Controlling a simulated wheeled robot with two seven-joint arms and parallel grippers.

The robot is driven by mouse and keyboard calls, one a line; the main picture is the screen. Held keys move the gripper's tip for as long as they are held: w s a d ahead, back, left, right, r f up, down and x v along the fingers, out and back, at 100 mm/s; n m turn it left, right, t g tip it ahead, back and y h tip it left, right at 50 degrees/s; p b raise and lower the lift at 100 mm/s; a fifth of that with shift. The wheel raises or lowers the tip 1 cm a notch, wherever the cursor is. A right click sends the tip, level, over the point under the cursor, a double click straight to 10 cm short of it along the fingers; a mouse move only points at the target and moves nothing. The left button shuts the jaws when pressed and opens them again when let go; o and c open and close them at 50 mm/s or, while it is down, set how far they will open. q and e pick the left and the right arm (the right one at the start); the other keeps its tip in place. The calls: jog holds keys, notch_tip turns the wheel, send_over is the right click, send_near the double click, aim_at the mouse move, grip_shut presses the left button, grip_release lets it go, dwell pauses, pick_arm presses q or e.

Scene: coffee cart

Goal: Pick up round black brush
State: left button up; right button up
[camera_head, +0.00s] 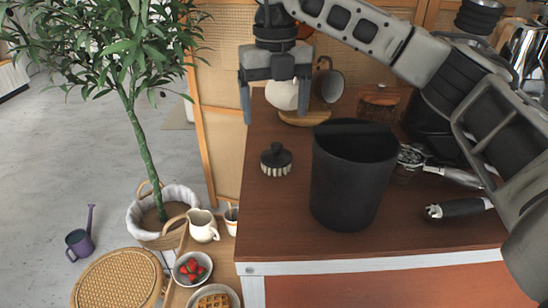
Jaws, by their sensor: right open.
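The round black brush (276,158) stands on the brown cart top, near its left edge. It has a black knob and cap on top and pale bristles below. My right gripper (275,117) is open and empty, with its fingers pointing down. It hangs above and behind the brush in the picture, apart from it. Its two fingers stand left and right of a white cup behind them. My left gripper is not in view.
A tall black bin (345,195) stands just right of the brush. A portafilter (458,208) lies farther right. A white cup (283,95) on a wooden stand is behind. The cart top (272,225) is clear in front of the brush. A potted plant stands left.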

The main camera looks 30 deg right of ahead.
aim_at(277, 144)
notch_tip(277, 144, down, 10)
jog(key=shift+d+f, duration=0.1)
jog(key=c, duration=1.1)
